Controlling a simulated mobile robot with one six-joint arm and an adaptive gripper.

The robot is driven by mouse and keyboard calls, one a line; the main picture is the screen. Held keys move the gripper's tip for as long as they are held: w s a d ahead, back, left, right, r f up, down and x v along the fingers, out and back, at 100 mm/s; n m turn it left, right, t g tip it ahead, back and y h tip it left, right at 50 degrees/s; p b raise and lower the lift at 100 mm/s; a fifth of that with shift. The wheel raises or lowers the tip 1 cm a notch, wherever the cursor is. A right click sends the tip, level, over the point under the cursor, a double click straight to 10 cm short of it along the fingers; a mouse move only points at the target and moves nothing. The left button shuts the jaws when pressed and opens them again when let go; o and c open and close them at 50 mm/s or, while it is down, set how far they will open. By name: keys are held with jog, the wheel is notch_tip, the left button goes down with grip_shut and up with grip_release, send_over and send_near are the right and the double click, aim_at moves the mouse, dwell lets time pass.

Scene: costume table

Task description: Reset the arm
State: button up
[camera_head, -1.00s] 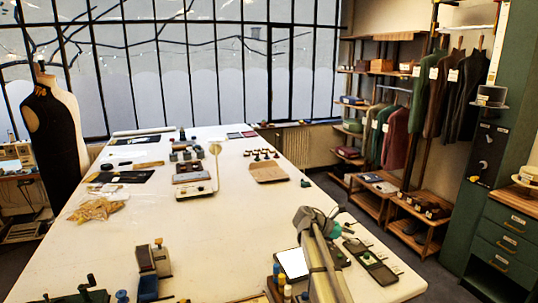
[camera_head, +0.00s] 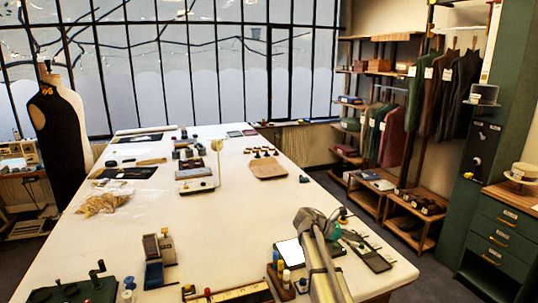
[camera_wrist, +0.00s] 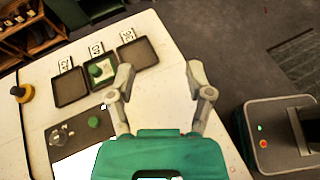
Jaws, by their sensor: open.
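My gripper (camera_wrist: 160,77) is open in the wrist view, with its two grey fingers spread apart. Nothing is between the fingertips. Below them is the edge of the white table (camera_wrist: 172,50) and the dark floor. In the head view my arm reaches over the near right part of the table (camera_head: 225,225); the fingers cannot be made out there.
Three dark trays with number cards lie left of the fingers; the middle tray (camera_wrist: 98,82) holds a green block (camera_wrist: 101,70). A dark mat (camera_wrist: 75,143) lies nearer. A green cranked device (camera_head: 75,290) and small boxes (camera_head: 158,252) stand on the table.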

jog(key=s+a+f+m+y+b, duration=0.2)
jog(key=s+a+f+m+y, duration=0.2)
jog(key=s, duration=0.4)
jog(key=s+a+f+m+y+b, duration=0.3)
jog(key=s+a+f+m+y, duration=0.1)
jog(key=s+f+m, duration=0.3)
jog(key=s+a+f+m+y+b, duration=0.2)
jog(key=s+a+f+m+y, duration=0.2)
jog(key=s, duration=0.6)
notch_tip(320, 180, down, 4)
jog(key=shift+s+r+m+t+y, duration=0.15)
jog(key=shift+s+m+t+y, duration=0.15)
jog(key=shift+m+y, duration=0.5)
